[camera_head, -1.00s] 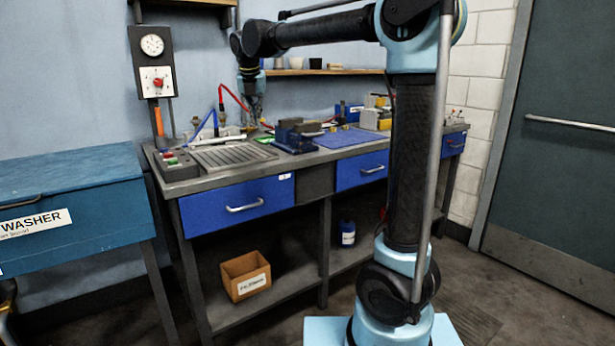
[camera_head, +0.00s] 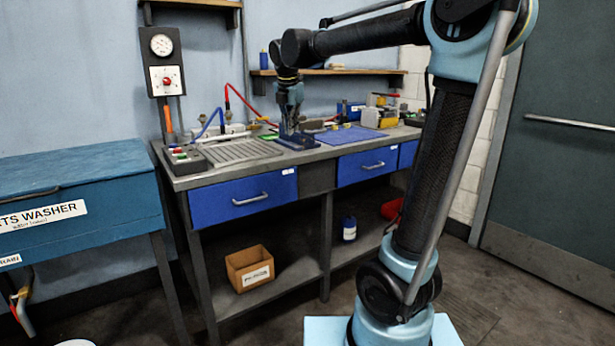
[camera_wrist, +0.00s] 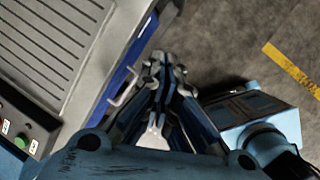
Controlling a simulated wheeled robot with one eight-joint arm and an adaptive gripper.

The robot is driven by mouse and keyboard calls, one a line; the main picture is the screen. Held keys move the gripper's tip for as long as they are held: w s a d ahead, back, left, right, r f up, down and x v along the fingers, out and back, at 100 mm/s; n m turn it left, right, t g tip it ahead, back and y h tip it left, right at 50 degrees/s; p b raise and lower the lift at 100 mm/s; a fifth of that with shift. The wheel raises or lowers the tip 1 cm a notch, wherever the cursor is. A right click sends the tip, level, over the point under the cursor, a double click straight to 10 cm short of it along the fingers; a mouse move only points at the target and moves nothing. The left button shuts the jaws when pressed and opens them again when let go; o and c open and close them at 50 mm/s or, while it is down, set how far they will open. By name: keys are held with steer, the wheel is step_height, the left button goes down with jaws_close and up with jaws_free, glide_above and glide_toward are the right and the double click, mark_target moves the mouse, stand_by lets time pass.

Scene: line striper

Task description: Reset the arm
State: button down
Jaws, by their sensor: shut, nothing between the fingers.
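My gripper (camera_head: 292,124) points down in front of the workbench in the head view, overlapping the blue vise on the bench top. In the wrist view my gripper (camera_wrist: 163,62) is shut, with its fingers together and nothing between them. The fingers hang over the bench's front edge and the floor there, beside a blue drawer front with its handle. My arm reaches from its light blue base up and then to the left. The exact height of the fingertips above the bench is hard to tell.
The workbench (camera_head: 215,181) carries a grooved drain plate (camera_head: 240,151), a button box (camera_head: 184,158), a blue mat (camera_head: 352,136) and the vise (camera_head: 297,141). A cardboard box (camera_head: 249,269) sits on the lower shelf. A blue parts washer (camera_head: 80,190) stands left. A door (camera_head: 560,160) is right.

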steer(key=s+d+f+m, duration=0.6)
steer(key=s+d+m, duration=0.1)
steer(key=d, duration=0.2)
steer(key=s+d+f+m, duration=0.5)
steer(key=s+d+m, duration=0.2)
steer(key=s+d, duration=0.1)
steer(key=s+d+f+m, duration=0.3)
steer(key=s+f+m, duration=0.4)
steer(key=f, duration=0.2)
steer(key=s+d+f+m+g, duration=0.1)
steer(key=s+d+f+m, duration=0.3)
steer(key=s+f+m, duration=0.3)
steer(key=shift+s+d+f+m+g, duration=0.3)
steer(key=shift+s+f, duration=0.45)
steer(key=shift+f, duration=0.1)
steer(key=shift+w+f, duration=0.2)
steer(key=shift+w, duration=0.25)
